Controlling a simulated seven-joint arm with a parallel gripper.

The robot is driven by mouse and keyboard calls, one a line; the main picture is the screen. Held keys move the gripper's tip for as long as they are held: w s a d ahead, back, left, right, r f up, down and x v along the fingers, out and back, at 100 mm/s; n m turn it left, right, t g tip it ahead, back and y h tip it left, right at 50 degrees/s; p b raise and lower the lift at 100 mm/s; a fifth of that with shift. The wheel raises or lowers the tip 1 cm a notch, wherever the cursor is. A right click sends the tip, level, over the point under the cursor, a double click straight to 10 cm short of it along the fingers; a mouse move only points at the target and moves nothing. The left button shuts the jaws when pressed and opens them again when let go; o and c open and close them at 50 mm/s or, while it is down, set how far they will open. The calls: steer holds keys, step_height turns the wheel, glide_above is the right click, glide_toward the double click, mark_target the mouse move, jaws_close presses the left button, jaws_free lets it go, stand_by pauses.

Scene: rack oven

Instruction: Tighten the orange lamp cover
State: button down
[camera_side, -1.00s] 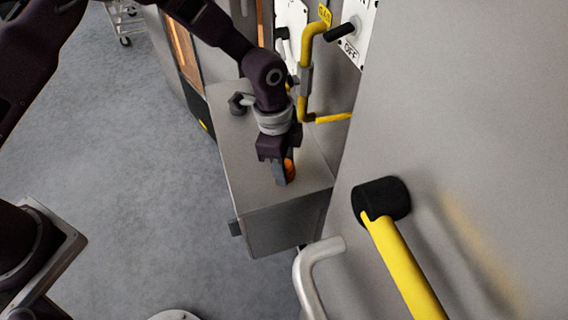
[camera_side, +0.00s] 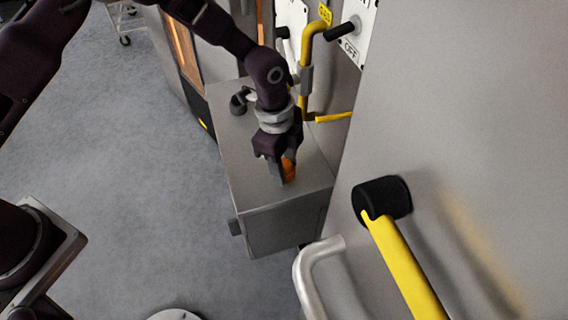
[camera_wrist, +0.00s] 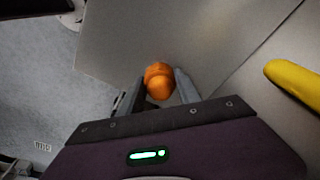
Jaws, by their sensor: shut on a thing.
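The orange lamp cover (camera_side: 289,168) stands on the top face of the grey metal box, mostly hidden behind my gripper in the side view. In the wrist view the orange lamp cover (camera_wrist: 159,80) is a rounded orange dome between my two grey fingers. My gripper (camera_side: 281,173) points down at the box top and is shut on the cover. In the wrist view my gripper (camera_wrist: 158,92) has one finger on each side of the cover. The cover's base and thread are hidden.
The grey box (camera_side: 285,222) has a dark knob (camera_side: 240,102) on top. A yellow pipe (camera_side: 306,75) runs close behind my wrist. A yellow-handled lever (camera_side: 400,260) and a steel handle (camera_side: 310,275) are at the right. Open floor (camera_side: 130,180) lies left.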

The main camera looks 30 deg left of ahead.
steer(key=m, duration=0.3)
steer(key=shift+f, duration=0.1)
steer(key=c, duration=0.5)
jaws_free()
